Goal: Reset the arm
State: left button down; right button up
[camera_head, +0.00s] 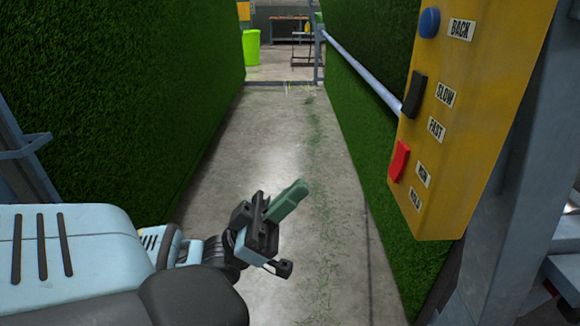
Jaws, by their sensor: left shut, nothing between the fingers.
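My left gripper (287,200) is low in the middle of the head view, over the concrete floor. Its green fingers are together and point up and to the right, with nothing between them. The left arm comes in from the lower left, with pale blue and black links. The gripper is apart from everything around it. My right gripper is not in view.
A yellow control box (470,150) hangs close at the right, with a blue button (429,22), a black switch (414,95) and a red switch (399,161). Green turf walls (110,90) flank the clear floor (290,130). A bright green bin (251,48) stands far back.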

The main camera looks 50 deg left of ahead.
pick_arm(q)
jog(key=shift+s+a+f, duration=0.15)
jog(key=shift+s, duration=0.05)
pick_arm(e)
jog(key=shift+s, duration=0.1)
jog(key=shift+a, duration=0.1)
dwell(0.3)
